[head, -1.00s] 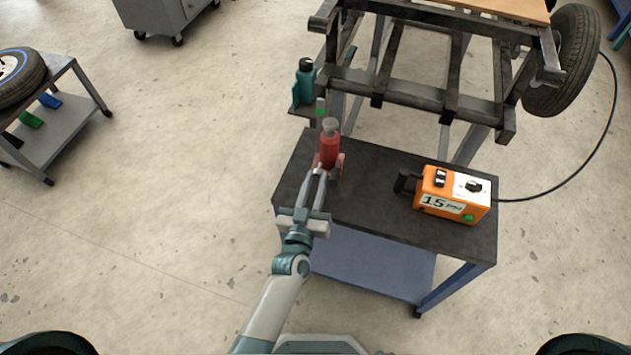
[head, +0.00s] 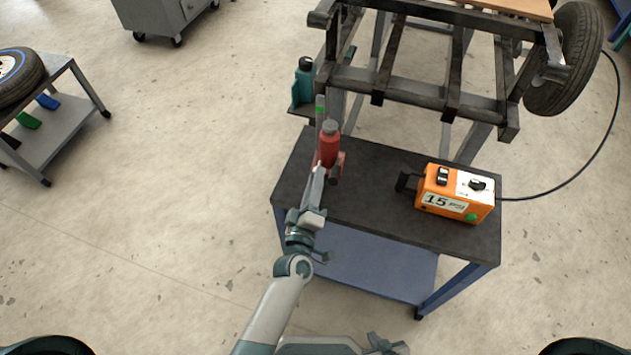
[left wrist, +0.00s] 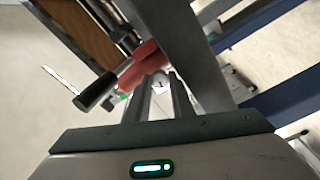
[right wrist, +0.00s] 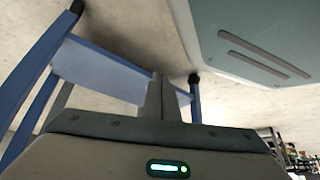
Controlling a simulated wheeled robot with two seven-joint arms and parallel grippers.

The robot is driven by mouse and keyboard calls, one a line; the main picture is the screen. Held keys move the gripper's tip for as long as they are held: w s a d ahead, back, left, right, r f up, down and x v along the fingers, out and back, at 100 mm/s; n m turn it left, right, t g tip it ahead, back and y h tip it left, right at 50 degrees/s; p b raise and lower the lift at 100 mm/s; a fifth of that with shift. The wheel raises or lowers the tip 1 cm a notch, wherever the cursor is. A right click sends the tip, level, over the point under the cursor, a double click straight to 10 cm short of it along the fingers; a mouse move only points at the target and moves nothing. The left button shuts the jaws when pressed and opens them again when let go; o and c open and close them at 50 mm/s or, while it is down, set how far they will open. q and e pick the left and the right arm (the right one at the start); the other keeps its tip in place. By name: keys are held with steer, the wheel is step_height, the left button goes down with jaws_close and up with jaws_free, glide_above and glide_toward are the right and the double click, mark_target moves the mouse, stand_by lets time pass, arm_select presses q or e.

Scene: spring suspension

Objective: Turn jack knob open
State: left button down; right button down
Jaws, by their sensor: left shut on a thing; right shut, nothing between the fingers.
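The red bottle jack (head: 329,150) stands upright on the dark top of a small workbench; its red body also shows in the left wrist view (left wrist: 143,66). My left gripper (head: 319,172) reaches the low near side of the jack. In the left wrist view its fingers are shut on a small pale round knob (left wrist: 160,82) at the jack's base. The fingers mostly hide the knob in the head view. My right gripper (right wrist: 162,98) is shut and empty, low in front of the workbench.
The workbench (head: 405,222) also carries an orange 15 psi box (head: 452,194) with a cable. A steel frame (head: 430,98) with a wheel stands behind. A teal bottle (head: 305,80) sits on a small shelf by the frame.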

arm_select(q)
steer(key=shift+n, duration=1.2)
arm_select(e)
steer(key=shift+w+a+r+t, duration=0.2)
steer(key=shift+w+a+r, duration=0.1)
steer(key=shift+w, duration=0.2)
steer(key=shift+w+a+r+t, duration=0.2)
steer(key=shift+w+a, duration=0.05)
steer(key=shift+w, duration=0.25)
steer(key=shift+s, duration=0.15)
arm_select(q)
steer(key=c, duration=1.5)
jaws_free()
steer(key=shift+c, duration=0.2)
steer(key=shift+s, duration=0.1)
steer(key=shift+f, duration=0.2)
arm_select(e)
steer(key=shift+s+f, duration=0.15)
steer(key=shift+d, duration=0.1)
